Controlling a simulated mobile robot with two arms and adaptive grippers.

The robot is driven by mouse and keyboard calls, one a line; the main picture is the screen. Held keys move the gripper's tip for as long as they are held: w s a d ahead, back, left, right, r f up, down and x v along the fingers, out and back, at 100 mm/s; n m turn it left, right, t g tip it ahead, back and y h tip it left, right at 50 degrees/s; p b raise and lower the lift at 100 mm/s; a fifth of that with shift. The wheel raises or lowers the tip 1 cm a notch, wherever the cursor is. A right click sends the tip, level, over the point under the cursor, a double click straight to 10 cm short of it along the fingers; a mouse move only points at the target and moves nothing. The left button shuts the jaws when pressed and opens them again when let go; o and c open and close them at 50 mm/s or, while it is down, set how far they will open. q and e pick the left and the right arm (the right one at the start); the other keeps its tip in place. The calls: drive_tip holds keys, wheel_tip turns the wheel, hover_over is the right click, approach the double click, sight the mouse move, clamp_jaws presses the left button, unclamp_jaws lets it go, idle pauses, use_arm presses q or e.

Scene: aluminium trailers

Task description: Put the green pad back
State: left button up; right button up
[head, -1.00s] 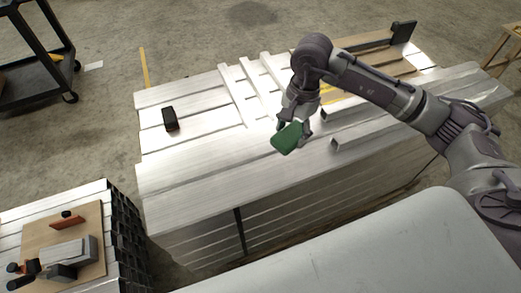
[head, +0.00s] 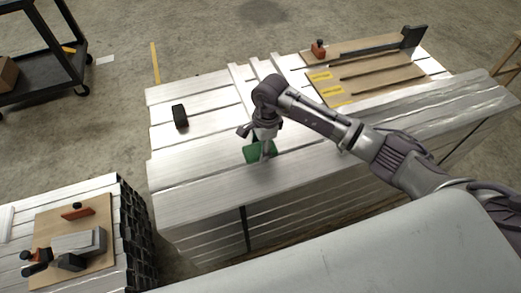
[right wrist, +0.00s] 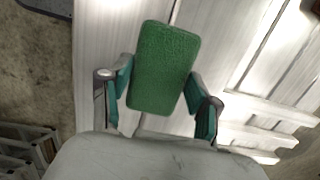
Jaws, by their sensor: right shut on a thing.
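The green pad (head: 250,154) is held in my right gripper (head: 264,150) over the near part of the aluminium stack (head: 190,203). In the head view I cannot tell if the pad touches the metal. In the right wrist view the pad (right wrist: 164,68) shows its broad textured face, tilted a little. The two fingers of the right gripper (right wrist: 160,100) lie on either side of it, closed on its edges. My left gripper is in neither view.
A black block (head: 180,116) stands on the stack to the left. Wooden boards (head: 375,80) with yellow labels and an orange-and-black clamp (head: 319,48) lie at the right. Loose bars (head: 240,85) lie behind the gripper. A lower stack at bottom left carries a board (head: 98,215) with clamped blocks.

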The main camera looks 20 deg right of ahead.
wheel_tip(320, 180, down, 3)
drive_tip(key=shift+r, duration=0.1)
drive_tip(key=shift+f, duration=0.25)
drive_tip(key=o, duration=1.1)
drive_tip(key=shift+r+p, duration=0.3)
drive_tip(key=r, duration=0.4)
drive_tip(key=d+r+b, duration=0.1)
drive_tip(key=r, duration=0.6)
drive_tip(key=shift+d+r+b, duration=0.25)
drive_tip(key=shift+r+b, duration=0.1)
drive_tip(key=shift+b, duration=0.05)
